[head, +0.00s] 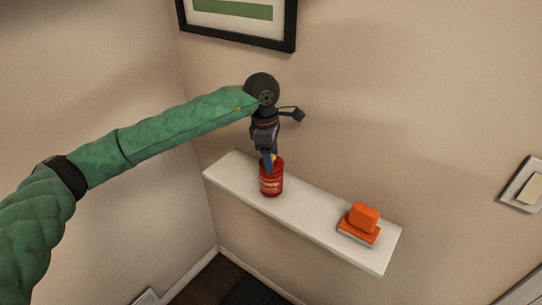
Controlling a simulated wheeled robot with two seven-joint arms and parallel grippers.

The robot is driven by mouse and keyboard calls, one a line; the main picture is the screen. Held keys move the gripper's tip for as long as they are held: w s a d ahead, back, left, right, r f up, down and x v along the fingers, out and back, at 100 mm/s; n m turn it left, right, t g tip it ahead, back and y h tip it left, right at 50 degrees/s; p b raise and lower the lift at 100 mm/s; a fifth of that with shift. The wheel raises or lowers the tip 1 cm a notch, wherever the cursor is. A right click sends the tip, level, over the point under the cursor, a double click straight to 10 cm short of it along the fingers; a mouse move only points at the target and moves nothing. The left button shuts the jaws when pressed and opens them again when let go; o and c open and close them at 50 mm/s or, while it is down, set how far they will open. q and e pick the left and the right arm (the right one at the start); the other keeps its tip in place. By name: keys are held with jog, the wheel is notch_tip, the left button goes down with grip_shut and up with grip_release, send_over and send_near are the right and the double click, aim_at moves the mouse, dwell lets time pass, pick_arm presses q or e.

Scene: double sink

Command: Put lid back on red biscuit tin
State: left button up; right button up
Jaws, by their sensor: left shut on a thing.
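The red biscuit tin (271,181) stands upright on the white wall shelf, left of its middle. My left gripper (270,163) points down at the top of the tin, its blue fingers shut. My right gripper is not in view.
The white shelf (312,220) runs along the wall. An orange block-like object (364,217) sits on a flat base near its right end. The shelf between it and the tin is clear. A framed picture (238,40) hangs above, and a wall switch (526,187) is at right.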

pick_arm(q)
jog(key=b, duration=0.2)
jog(key=shift+f+b, duration=0.2)
jog(key=shift+b, duration=0.15)
dwell(2.3)
dwell(0.3)
jog(key=o, duration=1.3)
jog(key=shift+r, duration=0.1)
jog(key=shift+r, duration=3.45)
grip_shut()
jog(key=shift+f+b, duration=0.8)
